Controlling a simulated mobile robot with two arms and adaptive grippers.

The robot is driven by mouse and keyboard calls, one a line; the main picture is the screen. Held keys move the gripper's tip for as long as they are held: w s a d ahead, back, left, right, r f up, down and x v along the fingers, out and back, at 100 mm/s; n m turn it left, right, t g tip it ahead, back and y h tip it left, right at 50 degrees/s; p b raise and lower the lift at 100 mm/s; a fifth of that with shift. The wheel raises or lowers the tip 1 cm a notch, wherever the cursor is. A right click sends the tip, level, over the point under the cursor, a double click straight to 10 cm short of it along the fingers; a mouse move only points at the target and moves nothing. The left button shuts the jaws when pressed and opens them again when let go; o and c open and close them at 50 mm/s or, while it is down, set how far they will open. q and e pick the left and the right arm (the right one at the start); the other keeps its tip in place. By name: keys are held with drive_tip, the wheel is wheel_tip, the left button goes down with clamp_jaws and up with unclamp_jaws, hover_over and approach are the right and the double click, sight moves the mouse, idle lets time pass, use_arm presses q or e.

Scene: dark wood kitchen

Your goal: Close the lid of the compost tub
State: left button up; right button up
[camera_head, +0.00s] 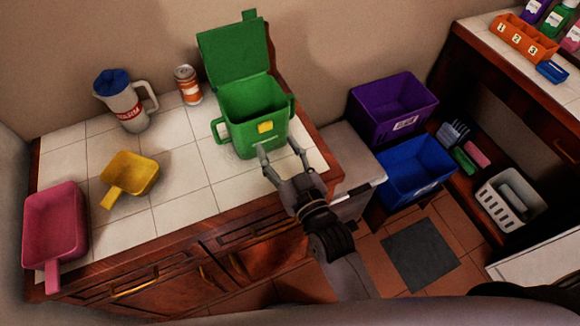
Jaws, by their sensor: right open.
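The green compost tub (239,133) stands upright on the white tiled counter, near its right end. Its lid (234,53) is open and tilted up behind the tub, with a small tab at its top. The tub has a handle on each side and a yellow label (265,127) on its front. My right gripper (281,148) is open and empty just in front of the tub's lower front; I cannot tell whether it touches the tub. My left gripper is not in view.
On the counter left of the tub are a can (187,85), a jug with a blue lid (127,102), a yellow scoop (131,176) and a pink scoop (55,226). Purple (393,108) and blue (418,168) bins stand right of the counter.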

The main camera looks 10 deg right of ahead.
drive_tip(key=v, duration=0.7)
drive_tip(key=shift+w, duration=0.1)
